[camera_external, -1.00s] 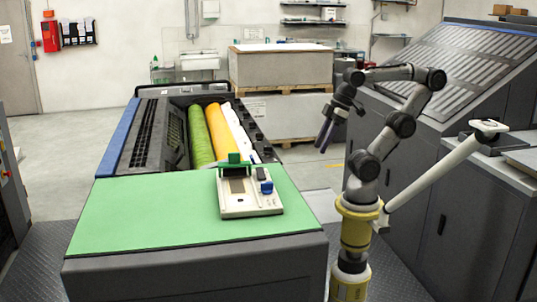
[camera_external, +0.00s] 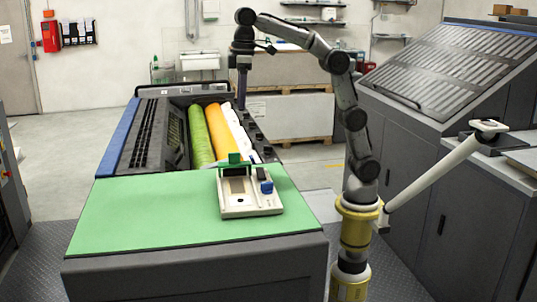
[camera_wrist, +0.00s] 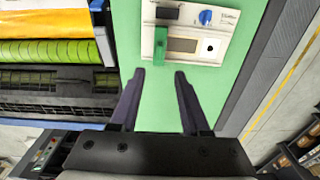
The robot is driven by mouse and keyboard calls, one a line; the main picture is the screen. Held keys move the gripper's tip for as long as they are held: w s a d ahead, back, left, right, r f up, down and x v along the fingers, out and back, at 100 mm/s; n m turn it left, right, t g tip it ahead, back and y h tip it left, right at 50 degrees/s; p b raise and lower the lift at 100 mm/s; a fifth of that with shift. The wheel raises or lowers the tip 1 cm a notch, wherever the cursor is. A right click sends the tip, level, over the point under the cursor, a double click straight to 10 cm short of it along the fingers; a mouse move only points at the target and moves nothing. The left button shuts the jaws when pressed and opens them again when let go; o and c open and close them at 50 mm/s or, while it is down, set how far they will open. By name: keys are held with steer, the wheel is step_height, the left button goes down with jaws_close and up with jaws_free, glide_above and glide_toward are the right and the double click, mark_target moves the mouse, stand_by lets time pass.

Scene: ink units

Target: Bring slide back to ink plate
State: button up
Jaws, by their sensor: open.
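A cream-coloured ink unit (camera_external: 250,209) sits on the green top of the machine. Its flat plate area (camera_external: 237,186) has a dark rectangle in it. The green slide (camera_external: 235,159) stands at the far end of the unit. In the wrist view the green slide (camera_wrist: 160,43) lies ahead of the fingertips, on the near edge of the unit (camera_wrist: 220,42).
A blue knob (camera_external: 266,187) sits on the unit's right side. Green, orange and white rollers (camera_external: 216,130) lie in the open trough behind the unit. The green top (camera_external: 140,215) is clear to the left. A slanted grey console (camera_external: 460,75) stands at the right.

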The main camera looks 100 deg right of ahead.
mark_target(234, 153)
steer(key=shift+g, duration=0.4)
steer(key=w+f, duration=0.1)
steer(key=f, duration=1)
steer(key=w+f, duration=0.1)
steer(key=f, duration=0.5)
steer(key=shift+w, duration=0.3)
jaws_close()
stand_by(0.5)
